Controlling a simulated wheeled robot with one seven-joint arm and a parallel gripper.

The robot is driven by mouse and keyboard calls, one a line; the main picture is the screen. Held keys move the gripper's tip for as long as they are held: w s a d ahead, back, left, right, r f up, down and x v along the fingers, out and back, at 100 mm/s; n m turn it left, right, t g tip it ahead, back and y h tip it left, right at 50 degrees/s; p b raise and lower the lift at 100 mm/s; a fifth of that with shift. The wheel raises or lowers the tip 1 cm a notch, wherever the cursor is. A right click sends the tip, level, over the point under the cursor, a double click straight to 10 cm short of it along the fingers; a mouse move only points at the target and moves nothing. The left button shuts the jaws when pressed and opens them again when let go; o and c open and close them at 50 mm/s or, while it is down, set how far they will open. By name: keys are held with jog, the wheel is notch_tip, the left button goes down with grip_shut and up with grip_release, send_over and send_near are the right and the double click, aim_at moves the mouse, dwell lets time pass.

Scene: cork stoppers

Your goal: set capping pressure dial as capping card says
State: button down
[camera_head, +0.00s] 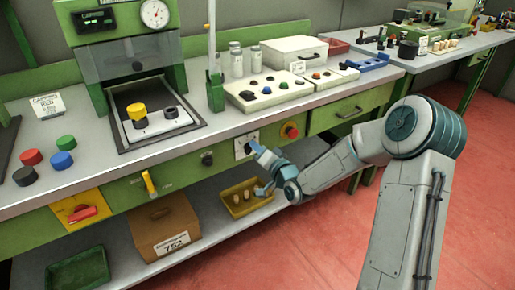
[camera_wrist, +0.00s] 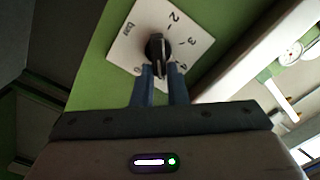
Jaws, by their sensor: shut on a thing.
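The capping pressure dial (camera_wrist: 158,44) is a black knob on a white square plate (camera_wrist: 122,48), marked "bar", 2, 3 and 4 in the wrist view. My gripper (camera_wrist: 161,70) is shut on the knob, a finger on each side. I cannot tell exactly which mark the knob points to. In the head view, the dial plate (camera_head: 240,150) is on the green bench front, partly hidden behind my gripper (camera_head: 253,148). The capping card (camera_head: 47,106) stands on the bench at left; I can make out "CAPPING" and "RED", but its smaller lines are too small to read surely.
A red knob (camera_head: 290,130) is right of the dial; another black knob (camera_head: 207,158) and a yellow handle (camera_head: 149,183) are left. A yellow tray (camera_head: 231,208) with corks sits on the shelf below. The capping machine (camera_head: 110,55) has a gauge (camera_head: 155,14).

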jog(key=c, duration=1.4)
grip_release()
jog(key=shift+c, duration=0.2)
jog(key=p+v, duration=0.1)
jog(key=v, duration=1.3)
jog(key=shift+w, duration=0.1)
